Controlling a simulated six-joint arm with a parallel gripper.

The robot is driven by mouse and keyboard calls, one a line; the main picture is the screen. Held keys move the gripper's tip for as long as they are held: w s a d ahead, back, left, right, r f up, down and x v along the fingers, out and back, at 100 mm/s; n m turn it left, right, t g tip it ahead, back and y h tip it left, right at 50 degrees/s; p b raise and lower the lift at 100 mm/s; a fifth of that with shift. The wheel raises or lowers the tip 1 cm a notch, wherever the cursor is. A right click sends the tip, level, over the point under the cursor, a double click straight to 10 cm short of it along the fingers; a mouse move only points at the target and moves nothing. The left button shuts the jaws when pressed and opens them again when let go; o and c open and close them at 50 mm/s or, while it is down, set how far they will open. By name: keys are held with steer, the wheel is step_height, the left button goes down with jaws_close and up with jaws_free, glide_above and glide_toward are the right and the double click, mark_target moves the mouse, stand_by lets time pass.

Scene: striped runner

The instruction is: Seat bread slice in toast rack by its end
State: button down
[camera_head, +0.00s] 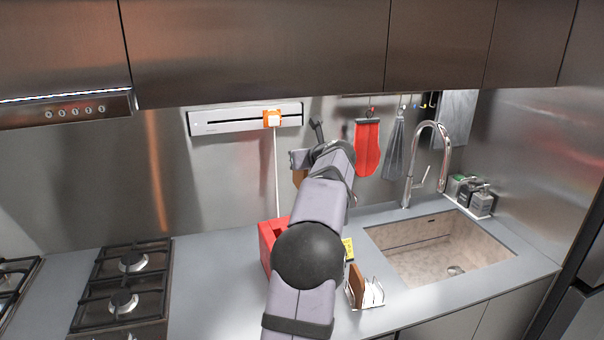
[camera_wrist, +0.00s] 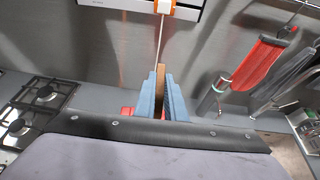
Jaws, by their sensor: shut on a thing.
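My gripper (camera_head: 299,160) is raised in front of the back wall, and my arm hides part of it in the head view. In the wrist view its two blue fingers (camera_wrist: 161,78) are shut on a thin brown bread slice (camera_wrist: 160,92), seen edge-on. A bit of this bread slice (camera_head: 298,177) also shows below the gripper in the head view. The white wire toast rack (camera_head: 377,297) stands on the counter, low and to the right of my gripper and well apart from it. A brown slice (camera_head: 357,285) stands upright at the rack's left side.
A red box-like object (camera_head: 266,243) is partly hidden behind my arm, with a yellow label (camera_head: 348,248) to its right. The sink (camera_head: 430,247) lies right of the rack, the gas hob (camera_head: 122,290) far left. A red mitt (camera_head: 367,148) and utensils hang behind.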

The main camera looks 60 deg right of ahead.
steer(key=shift+r, duration=1.15)
steer(key=s+d+f+m+g+h+b, duration=0.1)
steer(key=s+d+f+m+g+b, duration=0.15)
steer(key=s+f+b, duration=0.65)
steer(key=s+d+f+m+g+h+b, duration=0.2)
steer(key=s+d+f+b, duration=0.3)
steer(key=s, duration=0.9)
steer(key=s+a+f+b, duration=0.3)
steer(key=s+f, duration=0.4)
steer(key=f, duration=0.3)
steer(key=shift+w+a+f+n+t+y+p, duration=0.1)
steer(key=shift+w+a+f+n+t+y, duration=0.3)
steer(key=shift+w, duration=0.3)
steer(key=shift+w+a+f+n+t+y+p, duration=0.2)
steer(key=shift+w+a+n+t, duration=0.2)
steer(key=shift+w+n+t, duration=0.25)
steer(key=shift+w+a+f+n+t+y+p, duration=0.1)
steer(key=shift+w+a+f+n+t+y, duration=0.3)
steer(key=shift+w, duration=0.4)
step_height(320, 180, down, 10)
steer(key=shift+r+p, duration=0.2)
steer(key=shift+p, duration=0.15)
steer(key=shift+f+b, duration=0.25)
steer(key=shift+b, duration=0.05)
